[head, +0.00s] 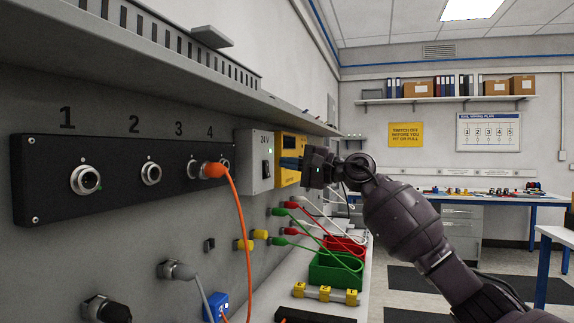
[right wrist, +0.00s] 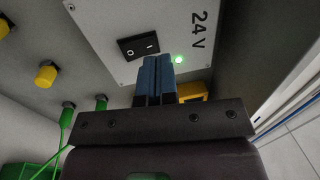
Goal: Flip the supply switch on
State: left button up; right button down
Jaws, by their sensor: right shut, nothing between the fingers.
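The supply switch (head: 265,170) is a small black rocker on a grey box marked 24 V (head: 254,183), mounted on the wall panel. In the right wrist view the switch (right wrist: 138,47) shows its I and O marks, and a green lamp (right wrist: 179,59) glows beside it. I cannot tell which side of the rocker is pressed in. My right gripper (head: 283,163) is shut and empty, its blue fingertips in front of the box. In the right wrist view the fingertips (right wrist: 158,62) appear close beside the switch; contact cannot be told. My left gripper is out of view.
A yellow unit (head: 288,146) adjoins the grey box. A black socket strip (head: 110,182) runs to the left, with an orange cable (head: 240,230) plugged in. A grey shelf overhangs the panel. Green and red bins (head: 330,272) stand on the ledge below.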

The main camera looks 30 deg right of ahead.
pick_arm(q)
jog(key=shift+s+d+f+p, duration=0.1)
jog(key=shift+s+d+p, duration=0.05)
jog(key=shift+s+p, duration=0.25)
pick_arm(e)
jog(key=r+v, duration=0.2)
jog(key=v, duration=0.8)
jog(key=shift+s+d+r, duration=0.25)
jog(key=shift+s+d, duration=0.05)
jog(key=shift+s, duration=0.1)
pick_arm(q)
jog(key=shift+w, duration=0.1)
